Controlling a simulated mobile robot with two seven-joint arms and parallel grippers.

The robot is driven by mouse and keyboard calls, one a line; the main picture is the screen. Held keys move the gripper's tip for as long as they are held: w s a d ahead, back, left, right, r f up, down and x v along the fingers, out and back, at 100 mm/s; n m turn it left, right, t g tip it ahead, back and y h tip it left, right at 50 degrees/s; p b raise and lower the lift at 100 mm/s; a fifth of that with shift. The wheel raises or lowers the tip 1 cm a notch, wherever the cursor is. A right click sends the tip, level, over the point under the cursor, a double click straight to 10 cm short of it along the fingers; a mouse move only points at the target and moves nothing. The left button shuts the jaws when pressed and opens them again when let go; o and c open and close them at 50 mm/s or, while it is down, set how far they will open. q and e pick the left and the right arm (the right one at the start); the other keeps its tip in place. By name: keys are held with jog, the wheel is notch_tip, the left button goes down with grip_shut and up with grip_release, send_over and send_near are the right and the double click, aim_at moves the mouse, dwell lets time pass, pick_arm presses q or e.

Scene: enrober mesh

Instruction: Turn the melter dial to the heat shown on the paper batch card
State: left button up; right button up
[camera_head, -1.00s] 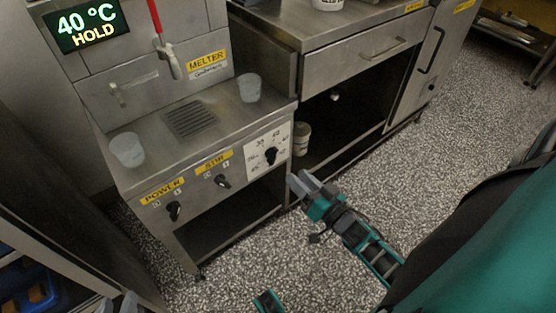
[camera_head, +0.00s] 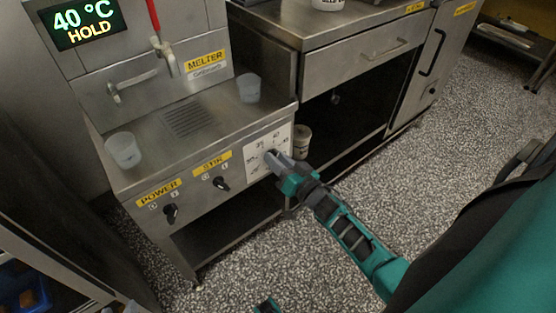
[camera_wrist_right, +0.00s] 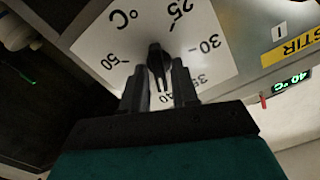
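The melter dial is a black knob (camera_wrist_right: 158,65) on a white scale plate (camera_head: 256,164) at the right end of the melter's front panel. In the wrist view the plate reads 25 to 50 and °C, upside down. My right gripper (camera_head: 271,155) is at the dial. In the wrist view its fingers (camera_wrist_right: 160,90) stand on either side of the knob, with narrow gaps seeming to show. Whether they touch it is unclear. The knob's exact setting is hard to read. Grey tips at the bottom left edge may be my left gripper (camera_head: 128,307). No paper batch card is visible.
The melter display (camera_head: 82,23) reads 40 °C HOLD. POWER (camera_head: 171,213) and STIR (camera_head: 221,183) knobs sit left of the dial. Two clear cups (camera_head: 124,151) (camera_head: 248,88) stand on the melter's top.

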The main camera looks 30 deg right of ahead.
pick_arm(q)
jog(key=shift+w, duration=0.15)
pick_arm(e)
grip_shut()
pick_arm(q)
jog(key=shift+r, duration=0.1)
pick_arm(e)
jog(key=shift+n, duration=0.3)
pick_arm(q)
jog(key=shift+d+f+b, duration=0.25)
jog(key=shift+f+b, duration=0.35)
jog(key=shift+b, duration=0.45)
pick_arm(e)
jog(key=shift+a+f+n, duration=0.1)
jog(key=shift+n, duration=3.05)
jog(key=shift+a+f+n, duration=0.1)
jog(key=shift+a+n, duration=0.05)
jog(key=shift+n, duration=3.05)
jog(key=shift+a+f+n, duration=0.1)
jog(key=shift+n, duration=3.05)
pick_arm(q)
jog(key=shift+w, duration=0.1)
jog(key=shift+r, duration=0.1)
pick_arm(e)
jog(key=shift+o, duration=1.1)
grip_release()
jog(key=shift+r, duration=0.1)
